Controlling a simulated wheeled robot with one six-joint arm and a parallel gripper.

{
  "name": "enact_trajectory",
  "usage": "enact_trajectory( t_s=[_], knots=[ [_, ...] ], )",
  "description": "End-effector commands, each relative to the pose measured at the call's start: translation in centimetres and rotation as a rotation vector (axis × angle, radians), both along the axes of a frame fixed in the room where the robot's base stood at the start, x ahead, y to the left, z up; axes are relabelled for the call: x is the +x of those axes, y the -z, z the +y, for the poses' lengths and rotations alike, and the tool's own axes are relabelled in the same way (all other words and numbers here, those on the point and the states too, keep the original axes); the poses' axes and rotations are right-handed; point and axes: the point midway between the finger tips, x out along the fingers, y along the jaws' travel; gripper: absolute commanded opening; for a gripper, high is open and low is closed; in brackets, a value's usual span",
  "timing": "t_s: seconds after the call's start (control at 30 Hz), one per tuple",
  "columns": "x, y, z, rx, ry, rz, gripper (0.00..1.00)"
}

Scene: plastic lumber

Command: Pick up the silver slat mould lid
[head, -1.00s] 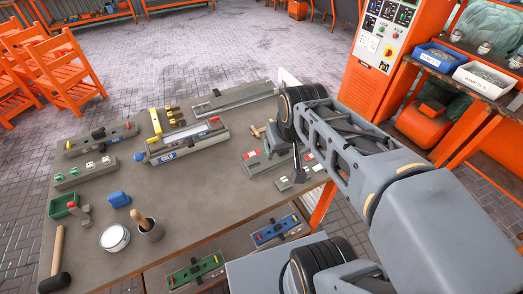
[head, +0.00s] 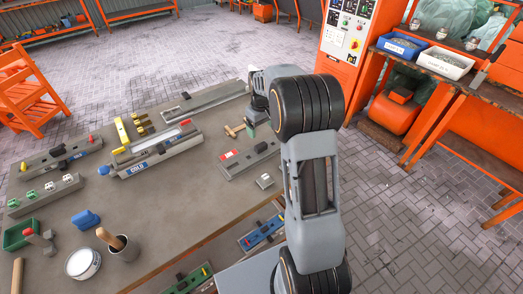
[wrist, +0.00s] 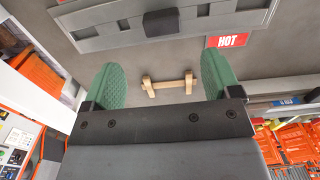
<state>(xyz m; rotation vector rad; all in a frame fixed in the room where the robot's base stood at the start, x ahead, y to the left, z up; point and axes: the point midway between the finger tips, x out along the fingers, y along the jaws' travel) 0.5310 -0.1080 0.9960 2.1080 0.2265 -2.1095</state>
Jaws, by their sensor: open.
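A silver-grey slat mould lid with a black handle (wrist: 166,21) lies at the top of the wrist view, beyond my fingertips. It appears to match the grey mould piece (head: 249,158) with a red label on the right of the bench. My gripper (wrist: 152,85) is open, with its two green fingers apart and nothing held between them. A small wooden piece (wrist: 169,84) shows below, between the fingers. In the head view my arm hides most of the gripper; only a bit of green fingertip shows near the wooden piece.
A second long grey mould (head: 203,103) with a black knob lies at the back of the bench. The COLD mould (head: 155,157) lies in the middle. A white tin (head: 82,264) and a cup (head: 122,248) stand at the front left. An orange control cabinet (head: 340,58) stands behind.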

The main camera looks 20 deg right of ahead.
Motion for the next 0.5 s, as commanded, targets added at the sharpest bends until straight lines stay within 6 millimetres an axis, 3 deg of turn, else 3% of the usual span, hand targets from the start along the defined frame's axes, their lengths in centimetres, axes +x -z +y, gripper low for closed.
enact_trajectory(
  t_s=[0.2, 0.5],
  knots=[
    [-0.1, 3.2, 0.0, 0.001, 0.002, 0.002, 0.83],
    [-0.1, 5.0, 0.1, 0.000, 0.002, 0.003, 0.83]
  ],
)
